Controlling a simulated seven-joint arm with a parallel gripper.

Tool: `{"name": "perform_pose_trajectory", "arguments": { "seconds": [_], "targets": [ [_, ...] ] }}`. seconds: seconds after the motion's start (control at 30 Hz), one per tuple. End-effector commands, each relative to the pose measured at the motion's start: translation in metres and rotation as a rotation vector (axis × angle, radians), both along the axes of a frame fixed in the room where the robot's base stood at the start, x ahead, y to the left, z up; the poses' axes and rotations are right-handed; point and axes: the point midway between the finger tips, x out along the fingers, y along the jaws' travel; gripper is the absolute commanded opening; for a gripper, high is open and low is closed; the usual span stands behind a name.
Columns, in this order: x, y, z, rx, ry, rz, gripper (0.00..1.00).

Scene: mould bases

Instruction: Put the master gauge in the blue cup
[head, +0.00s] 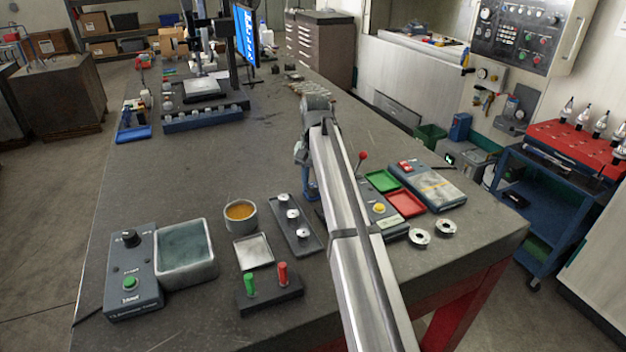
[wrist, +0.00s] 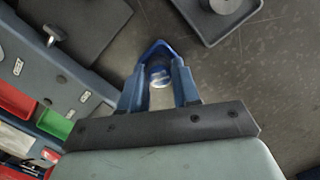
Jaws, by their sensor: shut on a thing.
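My gripper (wrist: 160,78) shows in the wrist view with its two blue fingers closed in on a small shiny piece (wrist: 160,76), which looks like the master gauge. A blue curved rim (wrist: 156,48) arcs just beyond the fingertips and looks like the blue cup. I cannot tell whether the piece is inside it or only above it. In the head view my gripper (head: 311,190) points down at the bench, right of the post tray. My arm and fingers hide the held piece there.
A dark tray (head: 278,203) with three posts stands left of my gripper. Red (head: 405,203) and green (head: 381,181) trays and a control box (head: 380,210) lie close on the right. Two metal rings (head: 419,239) lie near the front.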

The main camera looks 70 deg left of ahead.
Motion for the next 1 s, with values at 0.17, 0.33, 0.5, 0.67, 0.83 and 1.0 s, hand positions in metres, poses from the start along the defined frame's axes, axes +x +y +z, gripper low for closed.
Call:
{"name": "perform_pose_trajectory", "arguments": {
  "seconds": [0.17, 0.33, 0.5, 0.67, 0.83, 1.0],
  "targets": [
    [0.000, 0.000, 0.000, 0.000, 0.000, 0.000, 0.43],
    [0.000, 0.000, 0.000, 0.000, 0.000, 0.000, 0.60],
    [0.000, 0.000, 0.000, 0.000, 0.000, 0.000, 0.61],
    [0.000, 0.001, 0.003, 0.000, 0.000, 0.000, 0.61],
    [0.002, 0.003, 0.021, 0.001, -0.001, 0.000, 0.61],
    [0.004, 0.006, 0.053, 0.002, 0.000, 0.000, 0.61]
  ]
}}
